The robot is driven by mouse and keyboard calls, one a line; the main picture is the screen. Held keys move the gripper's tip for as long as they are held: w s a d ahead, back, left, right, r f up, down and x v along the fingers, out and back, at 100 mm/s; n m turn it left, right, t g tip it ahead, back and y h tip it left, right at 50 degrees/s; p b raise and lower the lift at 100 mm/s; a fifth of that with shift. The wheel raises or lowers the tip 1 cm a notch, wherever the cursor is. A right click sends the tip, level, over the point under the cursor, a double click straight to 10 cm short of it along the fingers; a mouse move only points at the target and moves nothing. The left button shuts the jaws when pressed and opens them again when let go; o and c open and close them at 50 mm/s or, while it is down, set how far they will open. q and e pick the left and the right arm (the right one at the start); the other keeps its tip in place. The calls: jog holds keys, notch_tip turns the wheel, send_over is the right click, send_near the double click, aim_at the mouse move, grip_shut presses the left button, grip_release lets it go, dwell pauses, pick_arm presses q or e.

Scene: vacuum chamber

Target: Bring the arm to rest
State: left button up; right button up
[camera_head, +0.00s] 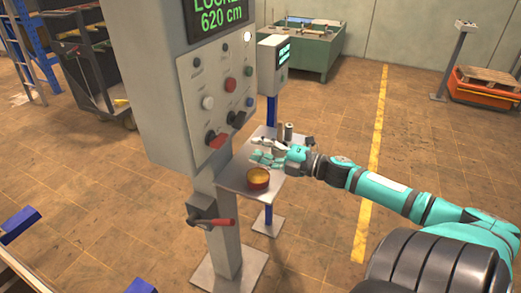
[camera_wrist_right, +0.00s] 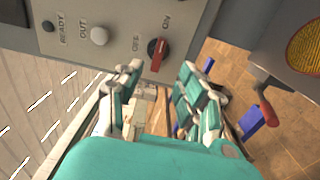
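My right arm (camera_head: 395,196), teal and grey, reaches in from the right in the head view. Its gripper (camera_head: 262,151) is over the small metal shelf (camera_head: 239,182) beside the grey control column. In the right wrist view the gripper (camera_wrist_right: 160,80) has its fingers spread with a gap between them, and I see nothing held. The control panel (camera_wrist_right: 75,50) with a red switch (camera_wrist_right: 157,50) lies beyond the fingertips in that view. I cannot tell any contact with it. My left gripper is not in view.
A round container with a yellow-orange top (camera_head: 258,176) sits on the shelf below the right gripper. A red lever (camera_head: 215,221) sticks out from the column below. A smaller display post (camera_head: 273,65) stands behind. Open floor lies to the right, marked by a yellow line (camera_head: 374,140).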

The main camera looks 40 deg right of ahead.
dwell(0.4)
jog(key=s+d+f+m+g+h, duration=0.1)
jog(key=s+d+f+m+h, duration=0.2)
jog(key=f, duration=0.6)
jog(key=s+d+f+m+g+h, duration=0.15)
jog(key=d+f+m, duration=0.25)
jog(key=f, duration=0.5)
jog(key=s+d+f+m+g+h, duration=0.1)
jog(key=s+d+f+m+h, duration=0.25)
jog(key=f, duration=0.55)
jog(key=s+a+f+m+g+h, duration=0.15)
jog(key=s+f+m, duration=0.3)
jog(key=f, duration=0.65)
jog(key=s+a+f+m+g+y, duration=0.1)
jog(key=s+a+f+m+g, duration=0.15)
jog(key=s+a+f, duration=0.5)
jog(key=s+a+f+m+g, duration=0.1)
jog(key=s+a+f+g, duration=0.35)
jog(key=s+f, duration=0.45)
jog(key=s+a+f+g+y, duration=0.1)
jog(key=s+a+f, duration=0.3)
jog(key=s+a, duration=0.2)
jog(key=s+a+f+m+g, duration=0.1)
jog(key=s+a+f+g, duration=0.1)
jog(key=s+a+f, duration=0.2)
jog(key=s+a, duration=0.3)
jog(key=a, duration=0.3)
jog(key=shift+s+a+g+y, duration=0.2)
jog(key=shift+a+g+y, duration=0.1)
jog(key=shift+a+y, duration=0.05)
